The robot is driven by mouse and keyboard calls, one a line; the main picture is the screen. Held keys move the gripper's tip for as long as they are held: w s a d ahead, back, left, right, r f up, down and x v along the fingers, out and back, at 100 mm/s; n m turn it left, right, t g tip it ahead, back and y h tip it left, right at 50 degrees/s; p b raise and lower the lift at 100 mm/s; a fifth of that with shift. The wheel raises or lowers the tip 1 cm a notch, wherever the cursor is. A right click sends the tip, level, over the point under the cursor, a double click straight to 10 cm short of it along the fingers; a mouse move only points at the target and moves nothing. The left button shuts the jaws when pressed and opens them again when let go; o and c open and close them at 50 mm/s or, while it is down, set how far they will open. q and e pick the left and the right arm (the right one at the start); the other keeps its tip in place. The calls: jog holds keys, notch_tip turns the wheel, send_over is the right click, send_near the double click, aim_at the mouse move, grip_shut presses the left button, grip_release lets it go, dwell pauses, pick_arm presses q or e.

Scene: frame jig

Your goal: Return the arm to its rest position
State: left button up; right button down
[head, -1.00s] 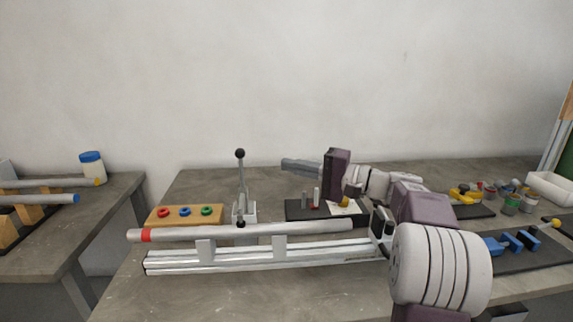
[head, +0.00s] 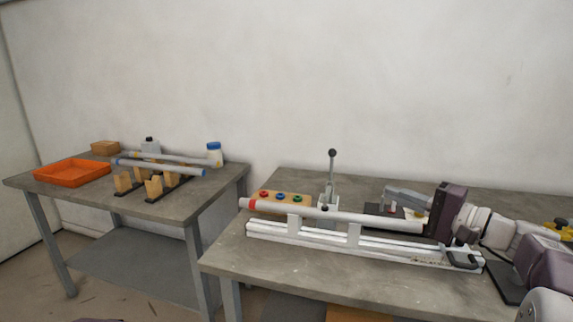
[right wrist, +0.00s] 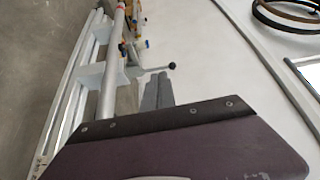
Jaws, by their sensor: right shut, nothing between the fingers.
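My right gripper (head: 388,190) has its grey fingers shut and empty. In the head view it is behind the right part of the frame jig, pointing left toward the lever clamp (head: 332,175). In the right wrist view the shut fingers (right wrist: 158,90) show beyond the dark wrist plate, apart from the lever. A light grey tube (head: 340,214) with a red left end lies along the jig rail (head: 320,242) on its supports. My left gripper is not in view.
The jig bench (head: 225,262) also holds a wooden block with red, blue and green rings (head: 281,197). A second table (head: 205,190) at left carries an orange tray (head: 72,172), tubes on wooden rests and a blue-capped jar (head: 214,153). A gap separates the tables.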

jog(key=s+a+f+n+g+y, duration=0.25)
jog(key=a+g, duration=0.25)
jog(key=a, duration=0.8)
jog(key=s+a+f+n+g+h, duration=0.1)
jog(key=s+a+f+g, duration=0.15)
jog(key=f, duration=0.25)
jog(key=s+a+f+g+h, duration=0.1)
jog(key=s+a+f+h, duration=0.1)
jog(key=s+a+f, duration=0.3)
jog(key=s+f+n+g+h, duration=0.1)
jog(key=s+f+g, duration=0.1)
jog(key=f, duration=0.4)
jog(key=s+d+f+n+g+h, duration=0.1)
jog(key=s+d+f+g+h, duration=0.15)
jog(key=s+f, duration=0.4)
jog(key=s+d+f+n+g+h, duration=0.1)
jog(key=s+d+f+h, duration=0.3)
jog(key=f, duration=0.4)
jog(key=s+d+f+n+t+h, duration=0.2)
jog(key=d+f+h, duration=0.25)
jog(key=d, duration=0.25)
pick_arm(q)
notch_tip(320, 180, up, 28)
jog(key=p, duration=2.8)
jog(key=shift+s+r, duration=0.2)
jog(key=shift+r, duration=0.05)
pick_arm(e)
notch_tip(320, 180, up, 28)
jog(key=shift+w+d, duration=0.15)
jog(key=shift+w, duration=0.2)
